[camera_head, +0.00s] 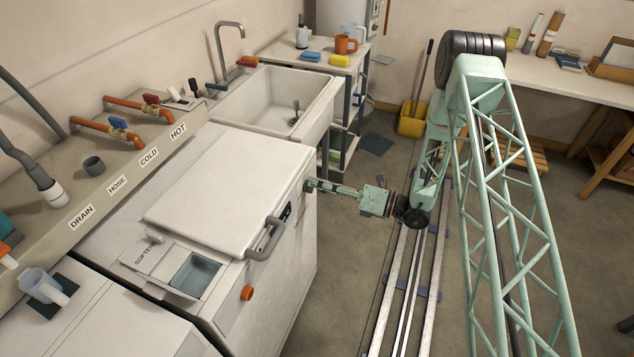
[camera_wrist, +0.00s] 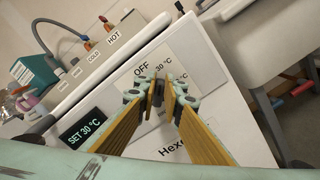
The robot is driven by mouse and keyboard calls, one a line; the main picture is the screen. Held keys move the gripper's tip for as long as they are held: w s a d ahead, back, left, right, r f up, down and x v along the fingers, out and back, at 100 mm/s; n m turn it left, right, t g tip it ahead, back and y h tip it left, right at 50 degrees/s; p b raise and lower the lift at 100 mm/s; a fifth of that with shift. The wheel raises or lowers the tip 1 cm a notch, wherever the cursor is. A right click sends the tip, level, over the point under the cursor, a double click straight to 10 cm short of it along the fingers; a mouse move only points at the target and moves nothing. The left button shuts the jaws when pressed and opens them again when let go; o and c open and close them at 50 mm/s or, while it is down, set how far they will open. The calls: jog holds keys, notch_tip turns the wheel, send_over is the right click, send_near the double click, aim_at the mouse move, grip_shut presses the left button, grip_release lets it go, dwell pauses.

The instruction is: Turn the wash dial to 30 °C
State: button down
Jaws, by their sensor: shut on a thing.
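The white washer (camera_head: 225,190) stands on the left in the head view, with its lid down. In the wrist view its front panel (camera_wrist: 215,75) is tilted in the picture and carries printed marks. The wash dial (camera_wrist: 160,76) is a small dark piece below "OFF" and left of "30 °C", mostly hidden by my fingers; its pointer cannot be read. A dark display (camera_wrist: 83,128) on the panel reads "SET 30 °C". My gripper (camera_wrist: 163,88) is shut on the dial, a finger on each side. In the head view my gripper (camera_head: 312,186) reaches the washer's front from the right.
A grey lid handle (camera_head: 267,240) and an orange knob (camera_head: 247,293) stick out of the washer's front. A white sink (camera_head: 283,105) stands beyond the washer. Pipes and taps labelled HOT and COLD (camera_head: 149,155) run along the back ledge.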

jog(key=shift+m, duration=0.4)
jog(key=c, duration=3)
grip_release()
jog(key=shift+d, duration=0.2)
jog(key=shift+v, duration=5.85)
